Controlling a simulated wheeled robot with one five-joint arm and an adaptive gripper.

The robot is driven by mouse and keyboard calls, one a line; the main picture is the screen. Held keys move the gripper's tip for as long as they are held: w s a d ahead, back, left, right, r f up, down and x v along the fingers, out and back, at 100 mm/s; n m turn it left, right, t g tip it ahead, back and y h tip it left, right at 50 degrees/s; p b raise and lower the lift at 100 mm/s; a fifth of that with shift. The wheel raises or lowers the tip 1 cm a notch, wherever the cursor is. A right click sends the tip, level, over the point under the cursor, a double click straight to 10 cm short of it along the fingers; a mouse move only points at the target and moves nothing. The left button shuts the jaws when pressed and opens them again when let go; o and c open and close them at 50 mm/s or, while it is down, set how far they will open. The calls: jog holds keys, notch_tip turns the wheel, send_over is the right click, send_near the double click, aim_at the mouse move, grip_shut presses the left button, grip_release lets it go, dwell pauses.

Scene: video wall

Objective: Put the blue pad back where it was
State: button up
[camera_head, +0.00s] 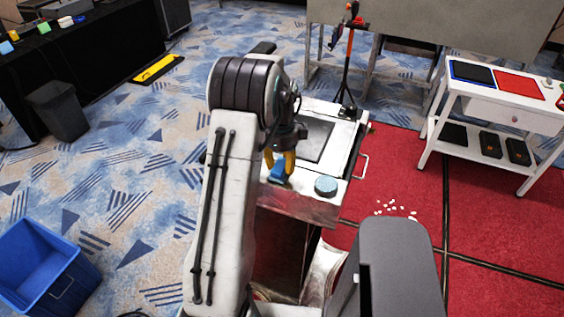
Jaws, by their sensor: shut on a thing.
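My gripper (279,165) has yellow fingers and is low over the near left of my white base top. It is shut on a small blue thing (278,173), which shows between and below the fingertips. This looks like the blue pad, though the fingers hide part of it. I cannot tell whether it touches the surface under it. A round light-blue disc (326,186) lies to the right of the gripper, at the near edge of the same top.
A white side table (520,109) at the right bears a blue-edged dark tray (472,72) and a red mat (519,85). White scraps (391,208) lie on the red carpet. A blue bin (47,268) and a dark bin (62,111) stand left. Patterned floor between is clear.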

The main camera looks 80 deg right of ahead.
aim_at(282, 162)
jog(key=shift+f, duration=0.2)
jog(key=o, duration=1.1)
jog(key=shift+r, duration=0.1)
jog(key=shift+c, duration=0.2)
notch_tip(282, 162, up, 5)
jog(key=shift+f+b, duration=0.1)
jog(key=shift+b, duration=0.4)
jog(key=shift+r+b, duration=0.3)
jog(key=shift+b, duration=0.45)
notch_tip(282, 162, up, 7)
jog(key=b, duration=0.4)
jog(key=shift+a, duration=0.3)
jog(key=shift+w, duration=0.1)
